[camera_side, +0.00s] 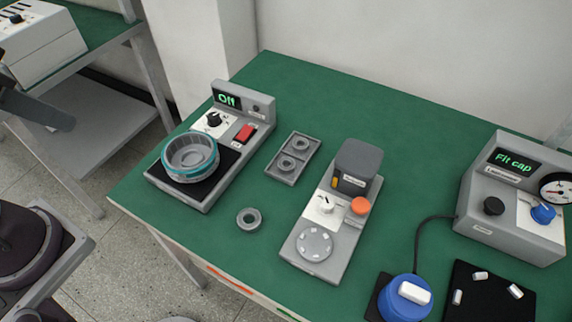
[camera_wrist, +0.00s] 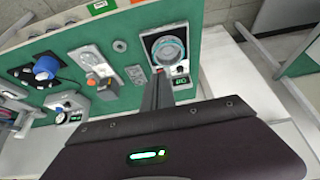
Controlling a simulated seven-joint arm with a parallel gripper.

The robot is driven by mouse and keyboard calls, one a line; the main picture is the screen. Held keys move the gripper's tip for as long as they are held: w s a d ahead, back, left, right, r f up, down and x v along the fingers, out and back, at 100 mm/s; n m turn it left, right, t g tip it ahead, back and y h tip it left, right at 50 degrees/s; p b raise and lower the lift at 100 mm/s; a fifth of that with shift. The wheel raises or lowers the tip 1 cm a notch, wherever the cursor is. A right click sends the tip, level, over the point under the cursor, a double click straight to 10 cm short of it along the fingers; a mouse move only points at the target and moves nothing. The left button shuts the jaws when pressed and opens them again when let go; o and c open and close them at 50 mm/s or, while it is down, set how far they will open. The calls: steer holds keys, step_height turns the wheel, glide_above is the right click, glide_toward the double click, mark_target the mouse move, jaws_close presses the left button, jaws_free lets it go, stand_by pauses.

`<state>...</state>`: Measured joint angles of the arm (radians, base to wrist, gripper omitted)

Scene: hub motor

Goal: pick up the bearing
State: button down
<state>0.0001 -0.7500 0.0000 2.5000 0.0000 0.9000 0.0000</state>
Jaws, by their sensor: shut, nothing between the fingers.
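A grey bearing ring (camera_side: 248,219) lies flat and alone on the green table near its front edge; it also shows in the wrist view (camera_wrist: 120,46). Two more bearing rings (camera_side: 292,153) sit in a grey tray (camera_side: 271,174) behind it. The tray shows in the wrist view (camera_wrist: 134,74) too. My gripper (camera_wrist: 159,73) is shut and empty in the wrist view, well apart from the loose bearing. The fingers appear over or near the device with the teal-rimmed ring; their height cannot be told.
The "Off" device (camera_side: 204,204) with a teal-rimmed round part (camera_side: 190,156) stands left of the bearing. A grey press-like unit (camera_side: 318,277) with an orange knob stands right. A blue part (camera_side: 405,298) and the "Fit cap" box (camera_side: 513,205) are farther right. The table's back middle is clear.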

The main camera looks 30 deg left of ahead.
steer(key=c, duration=2.2)
jaws_free()
steer(key=c, duration=1.2)
jaws_free()
steer(key=shift+c, duration=0.2)
steer(key=w+f+m+y, duration=0.1)
steer(key=w+f+m, duration=0.1)
steer(key=w, duration=0.8)
steer(key=m+g+h, duration=0.2)
steer(key=m+h, duration=0.2)
steer(key=m, duration=0.3)
glide_above(283, 159)
steer(key=s+a, duration=0.1)
steer(key=s, duration=0.3)
steer(key=f, duration=2.4)
steer(key=shift+w+f, duration=0.2)
steer(key=shift+f, duration=0.1)
steer(key=x, duration=0.6)
steer(key=shift+w+d+r, duration=0.1)
steer(key=shift+w+d, duration=0.05)
steer(key=shift+w, duration=0.1)
